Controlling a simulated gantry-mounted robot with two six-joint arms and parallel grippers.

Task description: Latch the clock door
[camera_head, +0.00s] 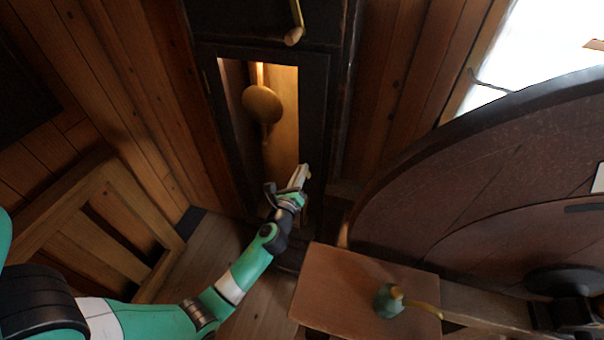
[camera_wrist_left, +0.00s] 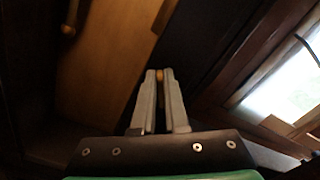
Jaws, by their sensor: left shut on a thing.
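The tall dark clock case stands at the back, with its narrow dark-framed door (camera_head: 314,120) around a lit opening. A round pendulum bob (camera_head: 262,104) on a rod shows through it. My left gripper (camera_head: 303,172) is at the lower right side of the door frame. In the left wrist view its fingers (camera_wrist_left: 160,82) are shut on a small orange-brown knob (camera_wrist_left: 160,75), mostly hidden between the tips. I cannot tell whether the door is flush with the case, or how the latch stands. My right gripper is not in view.
A large dark wooden wheel (camera_head: 460,170) fills the right side. A wooden board (camera_head: 335,290) at the front carries a small green can (camera_head: 388,301) with a brass spout. A slatted wooden frame (camera_head: 130,205) stands at left. A rod with a wooden knob (camera_head: 293,37) hangs above the door.

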